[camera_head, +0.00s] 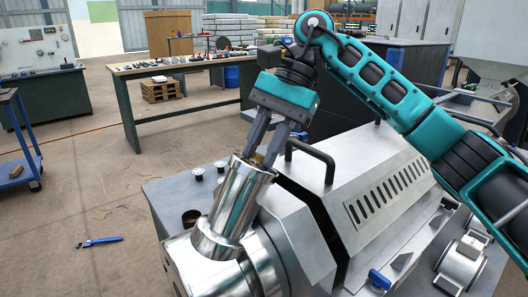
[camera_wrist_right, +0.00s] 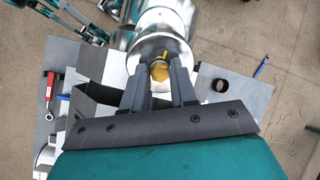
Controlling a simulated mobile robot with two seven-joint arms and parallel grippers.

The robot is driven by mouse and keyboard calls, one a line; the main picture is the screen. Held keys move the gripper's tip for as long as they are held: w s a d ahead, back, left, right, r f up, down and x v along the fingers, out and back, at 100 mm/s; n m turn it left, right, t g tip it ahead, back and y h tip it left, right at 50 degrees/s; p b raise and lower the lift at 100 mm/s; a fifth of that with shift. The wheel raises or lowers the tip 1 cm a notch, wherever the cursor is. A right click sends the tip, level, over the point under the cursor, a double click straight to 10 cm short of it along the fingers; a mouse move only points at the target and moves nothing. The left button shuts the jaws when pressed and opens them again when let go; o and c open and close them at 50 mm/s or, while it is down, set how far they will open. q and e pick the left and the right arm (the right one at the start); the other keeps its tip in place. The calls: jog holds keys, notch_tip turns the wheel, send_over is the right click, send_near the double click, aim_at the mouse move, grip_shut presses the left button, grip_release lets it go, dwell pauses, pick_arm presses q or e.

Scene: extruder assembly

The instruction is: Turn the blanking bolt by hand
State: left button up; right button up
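A brass-coloured bolt head (camera_wrist_right: 160,73) sits in the open end of a shiny steel cylinder (camera_head: 236,203), which rises tilted from the machine's near end. In the head view only a small yellow bit shows at the cylinder's rim. My right gripper (camera_head: 262,160) reaches down to this end from above. In the right wrist view its two fingers (camera_wrist_right: 162,66) stand apart, one on each side of the bolt head. I cannot tell whether they press on it. My left gripper is not recognisable in either view.
The grey machine housing (camera_head: 350,187) with a dark bar handle (camera_head: 312,158) lies right of the cylinder. A blue wrench (camera_head: 99,242) lies on the floor at left. A workbench (camera_head: 185,68) with small parts stands behind. The floor between is mostly open.

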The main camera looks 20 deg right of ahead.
jog(key=o, duration=0.3)
jog(key=p+v, duration=0.4)
jog(key=v, duration=0.2)
jog(key=shift+p, duration=0.35)
